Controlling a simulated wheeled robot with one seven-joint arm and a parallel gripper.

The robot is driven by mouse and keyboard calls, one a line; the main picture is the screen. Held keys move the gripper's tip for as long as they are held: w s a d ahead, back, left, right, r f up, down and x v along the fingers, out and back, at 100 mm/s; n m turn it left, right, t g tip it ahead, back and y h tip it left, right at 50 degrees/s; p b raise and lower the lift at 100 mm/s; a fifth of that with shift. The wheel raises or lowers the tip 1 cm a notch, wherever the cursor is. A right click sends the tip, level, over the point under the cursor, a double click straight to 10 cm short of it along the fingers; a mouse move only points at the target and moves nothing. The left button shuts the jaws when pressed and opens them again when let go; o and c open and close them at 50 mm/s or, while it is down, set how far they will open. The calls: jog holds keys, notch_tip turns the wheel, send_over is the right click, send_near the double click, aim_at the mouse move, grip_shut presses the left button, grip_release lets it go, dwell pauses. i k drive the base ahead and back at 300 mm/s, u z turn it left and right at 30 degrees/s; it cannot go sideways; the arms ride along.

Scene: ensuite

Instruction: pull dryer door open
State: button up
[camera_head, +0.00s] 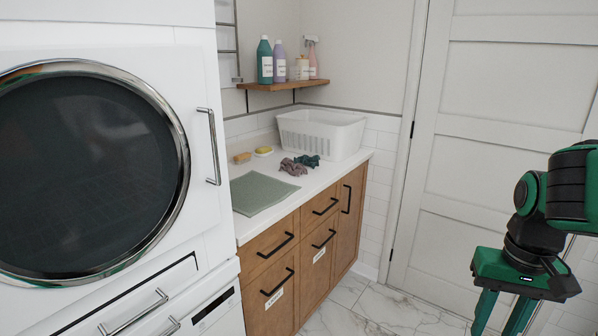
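The dryer door (80,170) is a large round dark glass in a chrome ring on a white front at the left. It looks closed. Its handle (210,146) is a vertical chrome bar at the right of the ring. My gripper (502,325) is at the lower right, pointing down, far to the right of the handle and touching nothing in view. Its two green fingers stand apart with floor showing between them; their tips are cut off by the bottom edge.
A wooden cabinet (268,268) with black handles stands right of the dryer. Its white counter holds a green mat (262,194), a white basket (320,134), cloths and sponges. A shelf (282,85) holds bottles. A white door (480,150) is at the right; marble floor (375,308) is clear.

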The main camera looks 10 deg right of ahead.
aim_at(110, 163)
jog(key=u, duration=1.3)
